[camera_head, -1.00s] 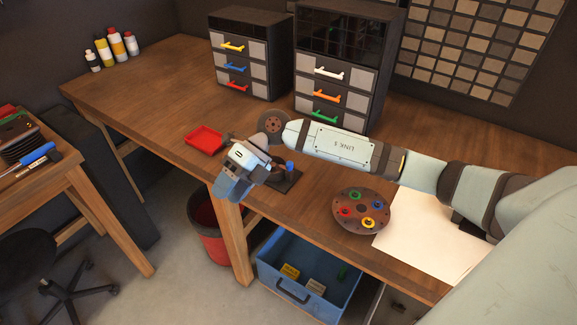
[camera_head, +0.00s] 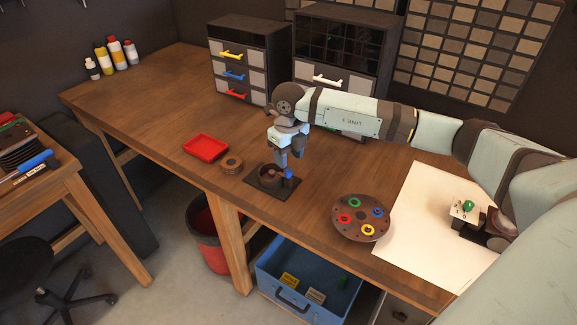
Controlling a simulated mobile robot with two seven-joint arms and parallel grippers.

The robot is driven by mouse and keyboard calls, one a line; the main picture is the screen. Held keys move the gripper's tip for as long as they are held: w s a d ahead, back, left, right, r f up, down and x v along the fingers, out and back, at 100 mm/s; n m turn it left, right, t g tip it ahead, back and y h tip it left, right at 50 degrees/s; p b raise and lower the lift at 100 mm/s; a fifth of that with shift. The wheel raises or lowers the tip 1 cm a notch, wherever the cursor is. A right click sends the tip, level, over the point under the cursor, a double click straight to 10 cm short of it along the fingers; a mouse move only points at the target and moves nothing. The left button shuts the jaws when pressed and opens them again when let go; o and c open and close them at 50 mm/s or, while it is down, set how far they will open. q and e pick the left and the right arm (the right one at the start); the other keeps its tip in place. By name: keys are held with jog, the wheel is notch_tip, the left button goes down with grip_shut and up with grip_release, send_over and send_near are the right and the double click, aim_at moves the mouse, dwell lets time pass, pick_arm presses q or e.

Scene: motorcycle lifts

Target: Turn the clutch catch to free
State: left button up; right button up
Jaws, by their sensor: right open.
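A dark fixture (camera_head: 262,183) lies flat on the wooden bench, with a round brown hub (camera_head: 268,173) on it. A small blue piece (camera_head: 288,174), which looks like the clutch catch, is at its right side. My right gripper (camera_head: 288,165) points down at the blue piece, with its fingers open above or around it. I cannot tell whether they touch it. The gripper partly hides the blue piece, so its turned position is not clear. My left gripper is not in view.
A brown ring stack (camera_head: 231,164) and a red tray (camera_head: 205,147) lie left of the fixture. A round plate (camera_head: 360,217) with coloured rings is to the right, beside white paper (camera_head: 420,235) and a green-knobbed box (camera_head: 464,212). Drawer cabinets (camera_head: 250,60) stand behind.

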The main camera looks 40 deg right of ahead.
aim_at(288, 170)
notch_tip(288, 170, down, 5)
jog(key=shift+r, duration=0.1)
dwell(0.3)
grip_shut()
